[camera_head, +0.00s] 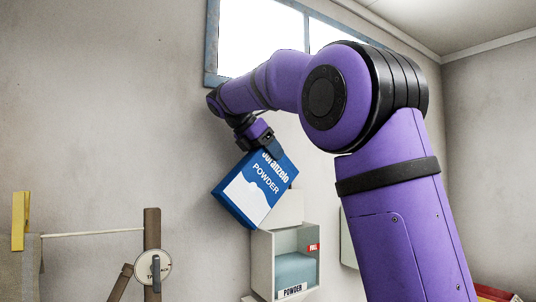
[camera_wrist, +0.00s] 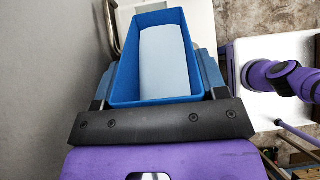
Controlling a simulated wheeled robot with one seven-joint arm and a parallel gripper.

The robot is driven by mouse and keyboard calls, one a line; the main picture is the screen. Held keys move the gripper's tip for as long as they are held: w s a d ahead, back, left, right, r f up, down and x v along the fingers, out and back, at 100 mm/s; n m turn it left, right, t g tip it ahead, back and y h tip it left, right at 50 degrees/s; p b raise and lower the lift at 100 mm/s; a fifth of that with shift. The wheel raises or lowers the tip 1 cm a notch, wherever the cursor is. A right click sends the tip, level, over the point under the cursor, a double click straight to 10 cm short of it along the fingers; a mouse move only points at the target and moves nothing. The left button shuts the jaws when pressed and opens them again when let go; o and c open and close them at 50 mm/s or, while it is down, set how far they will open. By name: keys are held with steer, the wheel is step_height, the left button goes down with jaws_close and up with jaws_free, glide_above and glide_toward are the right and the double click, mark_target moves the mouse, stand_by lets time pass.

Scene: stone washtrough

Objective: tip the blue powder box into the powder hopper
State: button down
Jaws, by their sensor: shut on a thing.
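The blue powder box (camera_head: 262,192) is blue and white with "POWDER" on its face. It hangs tilted from my gripper (camera_head: 266,146), in front of the wall. In the wrist view the box (camera_wrist: 118,70) shows its open end, with a pale blue mass (camera_wrist: 163,62) inside, and the fingers lie along its two sides. The powder hopper (camera_head: 263,265) is a pale box labelled "POWDER" with a small red label and a blue filling visible in its front. It stands just below and right of the powder box. The hopper's top is partly hidden behind the box.
A window (camera_head: 262,45) is above my arm. At left are a wooden post (camera_head: 152,225) with a round dial (camera_head: 153,267), a cord and a yellow peg (camera_head: 19,220). Red items (camera_head: 495,293) lie at lower right. Bare wall lies left of the box.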

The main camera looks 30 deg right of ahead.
steer(key=shift+d, duration=0.15)
steer(key=shift+d+f+y, duration=0.25)
steer(key=shift+f+y, duration=0.05)
steer(key=shift+y, duration=0.2)
steer(key=shift+d+f, duration=0.1)
stand_by(0.7)
steer(key=shift+d+f+y, duration=0.3)
steer(key=shift+y, duration=0.3)
steer(key=shift+d+f, duration=0.15)
steer(key=shift+f, duration=0.05)
stand_by(0.5)
steer(key=shift+f+y, duration=0.1)
steer(key=shift+y, duration=0.2)
steer(key=shift+d+f+y, duration=0.25)
steer(key=shift+y, duration=0.05)
steer(key=shift+d+f, duration=0.1)
steer(key=shift+f, duration=0.1)
stand_by(0.9)
steer(key=shift+d+f+y, duration=0.25)
steer(key=shift+f+y, duration=0.15)
steer(key=shift+y, duration=0.1)
